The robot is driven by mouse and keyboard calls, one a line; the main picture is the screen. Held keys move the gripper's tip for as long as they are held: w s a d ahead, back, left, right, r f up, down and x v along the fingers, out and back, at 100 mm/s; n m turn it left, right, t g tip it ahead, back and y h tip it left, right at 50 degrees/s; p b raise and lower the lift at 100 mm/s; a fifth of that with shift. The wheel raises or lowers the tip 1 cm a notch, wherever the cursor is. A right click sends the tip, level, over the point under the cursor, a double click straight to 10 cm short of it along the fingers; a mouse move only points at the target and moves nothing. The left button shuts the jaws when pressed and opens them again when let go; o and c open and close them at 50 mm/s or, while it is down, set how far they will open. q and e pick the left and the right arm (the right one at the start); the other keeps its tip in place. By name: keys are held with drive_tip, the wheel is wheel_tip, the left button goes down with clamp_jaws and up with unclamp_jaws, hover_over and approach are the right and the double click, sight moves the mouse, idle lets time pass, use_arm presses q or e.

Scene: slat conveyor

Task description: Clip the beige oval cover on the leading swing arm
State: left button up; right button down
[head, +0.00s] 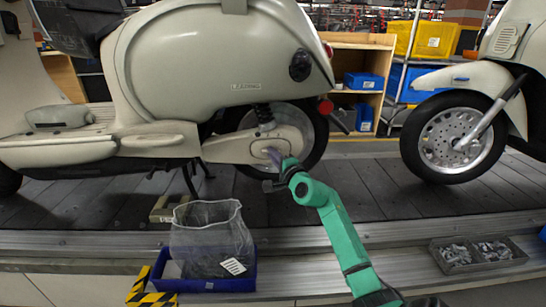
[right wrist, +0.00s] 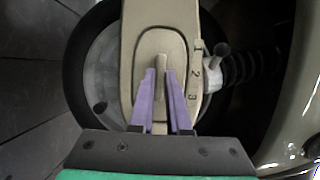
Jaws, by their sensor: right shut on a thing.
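The beige oval cover (right wrist: 146,46) lies against the face of the beige swing arm (right wrist: 160,12) in the right wrist view. Its dark outline shows around it; whether it sits fully flush I cannot tell. My right gripper (right wrist: 160,72) has its purple fingers shut on a narrow raised rib in the middle of the cover. The fingers hide the cover's lower part. In the head view the swing arm (head: 228,149) runs beside the left scooter's rear wheel, and my right gripper (head: 271,153) reaches its rear end. My left gripper is not in view.
The scooter (head: 215,60) stands on the slat conveyor (head: 365,185), a second scooter (head: 480,85) behind it. In front are a blue bin (head: 210,284) with a mesh bag (head: 210,240) and a grey parts tray (head: 478,266). Raised markings 1, 2, 3 and a shock spring flank the cover.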

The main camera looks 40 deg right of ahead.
drive_tip(key=shift+w, duration=0.1)
idle(0.4)
drive_tip(key=c, duration=0.8)
unclamp_jaws()
drive_tip(key=p+v, duration=0.2)
drive_tip(key=v, duration=1.2)
drive_tip(key=shift+s, duration=0.25)
